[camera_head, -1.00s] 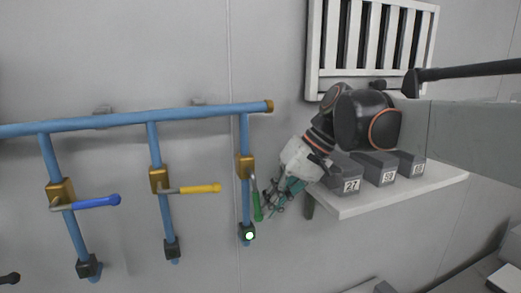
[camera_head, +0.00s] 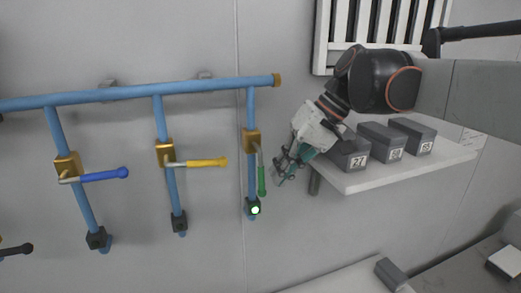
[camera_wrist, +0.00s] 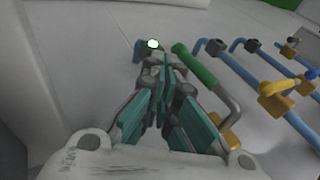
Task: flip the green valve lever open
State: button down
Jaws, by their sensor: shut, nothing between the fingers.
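The green valve lever (camera_head: 261,180) hangs almost straight down beside the rightmost blue pipe, below its brass valve body (camera_head: 251,142). A whitish light (camera_head: 255,210) glows on the dark fitting at the foot of this pipe. My gripper (camera_head: 281,176) is just right of the green lever, with a small gap between them. In the wrist view, my teal fingers (camera_wrist: 163,72) are together and empty. The green handle (camera_wrist: 194,64) lies just to their right there, with its metal arm running down toward the brass body.
A yellow lever (camera_head: 207,162) and a blue lever (camera_head: 105,174) stick out sideways on the pipes to the left. A white shelf (camera_head: 420,170) with numbered grey boxes sits right of my gripper. A blue header pipe (camera_head: 200,88) runs above.

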jog(key=v, duration=0.9)
jog(key=shift+d+r, duration=0.15)
jog(key=shift+r, duration=0.15)
